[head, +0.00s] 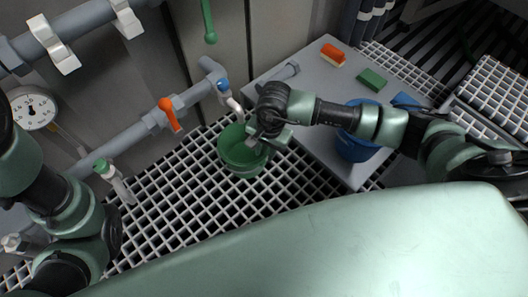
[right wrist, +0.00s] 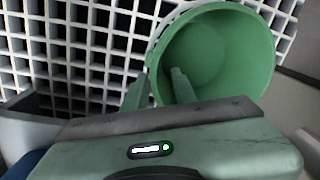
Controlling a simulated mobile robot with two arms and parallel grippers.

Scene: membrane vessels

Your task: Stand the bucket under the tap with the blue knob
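The green bucket (head: 238,156) stands upright on the white grating. The tap with the blue knob (head: 222,85) is on the wall pipe, and its pale spout (head: 235,106) points down at the bucket's back rim in the head view. My right gripper (head: 266,139) is at the bucket's right side. In the right wrist view, its two fingers (right wrist: 160,84) straddle the wall of the bucket (right wrist: 225,50), one inside and one outside, with a gap between them. My left arm shows at the left; its fingers are not visible.
A grey platform (head: 318,82) to the right holds a blue bucket (head: 355,146), an orange-and-white block (head: 333,54) and a green block (head: 372,79). Taps with an orange handle (head: 169,114) and a green knob (head: 101,165) are on the left. Grating left of the bucket is clear.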

